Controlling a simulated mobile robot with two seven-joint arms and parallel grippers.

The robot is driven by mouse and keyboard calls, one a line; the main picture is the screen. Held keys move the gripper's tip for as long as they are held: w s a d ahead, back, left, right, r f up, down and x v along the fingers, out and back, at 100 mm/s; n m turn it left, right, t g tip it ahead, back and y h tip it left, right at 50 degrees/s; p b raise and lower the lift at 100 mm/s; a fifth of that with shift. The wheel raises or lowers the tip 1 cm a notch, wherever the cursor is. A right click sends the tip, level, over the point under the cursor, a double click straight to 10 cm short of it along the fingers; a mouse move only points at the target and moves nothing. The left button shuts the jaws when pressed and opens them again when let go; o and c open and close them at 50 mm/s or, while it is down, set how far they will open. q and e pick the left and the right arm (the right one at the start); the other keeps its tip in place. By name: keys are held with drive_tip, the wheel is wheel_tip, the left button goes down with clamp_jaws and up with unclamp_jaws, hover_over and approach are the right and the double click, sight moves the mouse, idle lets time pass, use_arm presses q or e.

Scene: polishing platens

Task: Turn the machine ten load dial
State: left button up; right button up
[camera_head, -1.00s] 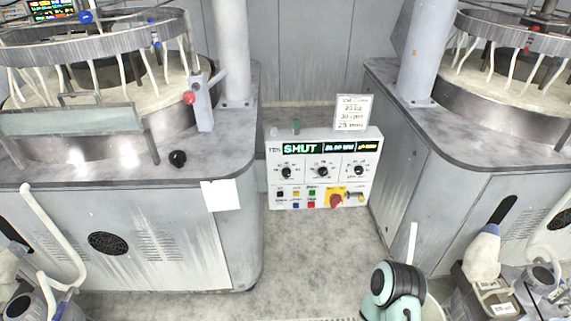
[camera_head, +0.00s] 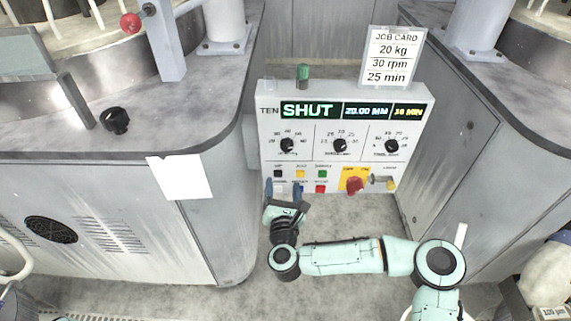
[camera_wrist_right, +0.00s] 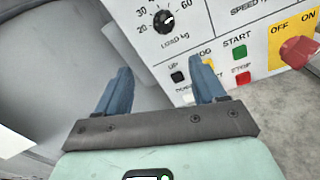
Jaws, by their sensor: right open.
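The machine ten control panel (camera_head: 305,131) stands between two polishing machines, with a display reading SHUT. Its load dial (camera_head: 287,145) is the leftmost of three black knobs. In the right wrist view the load dial (camera_wrist_right: 163,20) shows above the fingers, with a white mark and the label LOAD kg. My right gripper (camera_head: 283,188) is open and empty, in front of the panel's lower left, below the load dial. Its two blue fingers (camera_wrist_right: 162,88) point at the panel in the right wrist view, apart from the dial. My left gripper is out of view.
A job card (camera_head: 393,57) reading 20 kg, 30 rpm, 25 min stands on the panel. Small coloured buttons (camera_head: 321,174), a red switch (camera_head: 354,185) and a key (camera_head: 381,180) are below the dials. Machine cabinets (camera_head: 100,215) flank the panel. A loose black knob (camera_head: 115,120) lies on the left one.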

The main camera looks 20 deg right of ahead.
sight(287, 148)
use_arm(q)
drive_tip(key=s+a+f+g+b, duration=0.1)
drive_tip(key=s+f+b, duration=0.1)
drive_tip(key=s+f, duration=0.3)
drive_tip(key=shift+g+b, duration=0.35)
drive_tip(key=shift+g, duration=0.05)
use_arm(e)
drive_tip(key=shift+m+h, duration=0.5)
drive_tip(key=shift+m, duration=0.4)
drive_tip(key=x, duration=0.9)
drive_tip(key=d+r+x, duration=0.1)
drive_tip(key=x, duration=0.3)
drive_tip(key=shift+w, duration=0.2)
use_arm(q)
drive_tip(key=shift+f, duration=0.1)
use_arm(e)
drive_tip(key=shift+c, duration=0.3)
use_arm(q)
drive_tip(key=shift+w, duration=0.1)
use_arm(e)
drive_tip(key=c, duration=1)
